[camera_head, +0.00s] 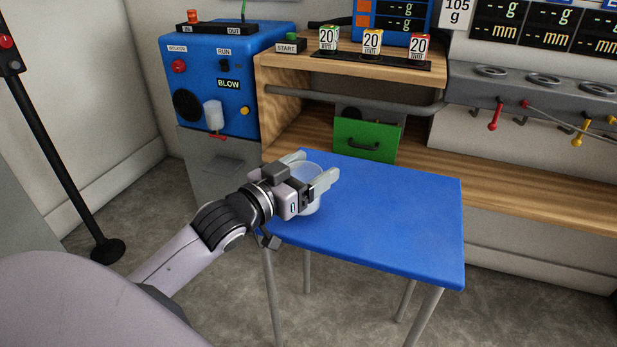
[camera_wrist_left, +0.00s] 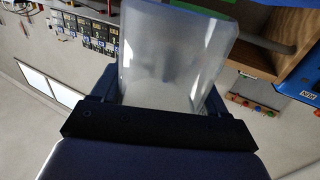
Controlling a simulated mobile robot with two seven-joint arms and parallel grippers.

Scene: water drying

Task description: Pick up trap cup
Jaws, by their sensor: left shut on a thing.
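A clear, translucent cup (camera_head: 311,172) is between the fingers of my left gripper (camera_head: 320,176), at the left end of the blue table. My left gripper is shut on the cup. In the left wrist view the cup (camera_wrist_left: 170,55) fills the upper middle, between the dark fingers, and looks empty. In the head view the gripper hides part of the cup, and I cannot tell whether its base touches the table. A second whitish cup (camera_head: 213,114) sits at the front of the blue machine. My right gripper is not in view.
The blue table (camera_head: 400,220) is otherwise bare. Behind it are a green drawer (camera_head: 366,139) and a wooden bench (camera_head: 520,190). The blue machine (camera_head: 225,75) with a BLOW label stands at the back left. A black stand (camera_head: 70,160) is at the far left.

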